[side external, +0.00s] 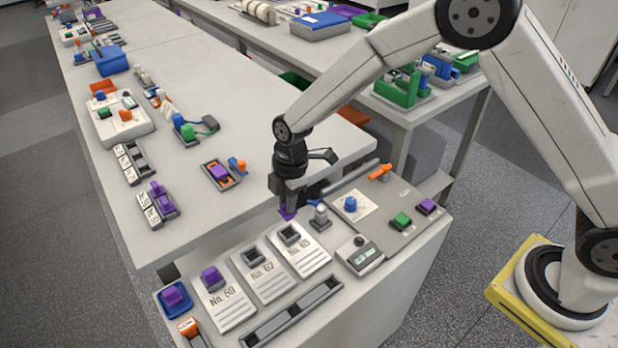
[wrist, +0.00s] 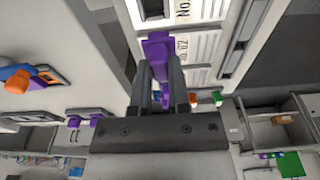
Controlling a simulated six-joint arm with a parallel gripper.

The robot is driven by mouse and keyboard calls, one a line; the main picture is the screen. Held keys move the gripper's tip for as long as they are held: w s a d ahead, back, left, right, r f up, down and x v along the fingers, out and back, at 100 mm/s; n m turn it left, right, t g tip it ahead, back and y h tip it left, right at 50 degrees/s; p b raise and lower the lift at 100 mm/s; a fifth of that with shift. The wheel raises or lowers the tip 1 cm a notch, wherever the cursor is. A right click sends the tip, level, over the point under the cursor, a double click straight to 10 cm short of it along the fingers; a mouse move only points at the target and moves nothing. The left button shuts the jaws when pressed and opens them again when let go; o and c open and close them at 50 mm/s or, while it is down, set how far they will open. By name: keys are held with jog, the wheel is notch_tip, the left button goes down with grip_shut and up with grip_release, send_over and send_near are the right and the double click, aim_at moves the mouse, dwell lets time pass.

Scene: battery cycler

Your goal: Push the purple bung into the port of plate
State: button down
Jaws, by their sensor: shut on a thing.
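My gripper (side external: 289,203) points down above the back edge of the near bench and is shut on a purple bung (side external: 287,213). In the wrist view the bung (wrist: 158,52) sits between both fingers (wrist: 160,85) and sticks out past their tips. The held bung is apart from these ports.
A blue tray (side external: 187,304) with a purple piece stands at the left. A small metal-and-blue fitting (side external: 320,216) is close right of my gripper. A meter (side external: 360,255), a grey rail (side external: 291,312) and a panel with green and purple blocks (side external: 416,216) share the bench.

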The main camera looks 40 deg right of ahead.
jog(key=shift+w+d+f, duration=0.2)
jog(key=shift+w, duration=0.2)
jog(key=shift+f, duration=0.15)
jog(key=shift+f, duration=3.3)
jog(key=shift+f, duration=0.2)
jog(key=c, duration=0.5)
grip_release()
jog(key=shift+d+r, duration=0.15)
jog(key=shift+r, duration=1.15)
jog(key=shift+d+r, duration=0.2)
jog(key=shift+r, duration=1.05)
jog(key=shift+d+r, duration=0.15)
jog(key=shift+r, duration=1.15)
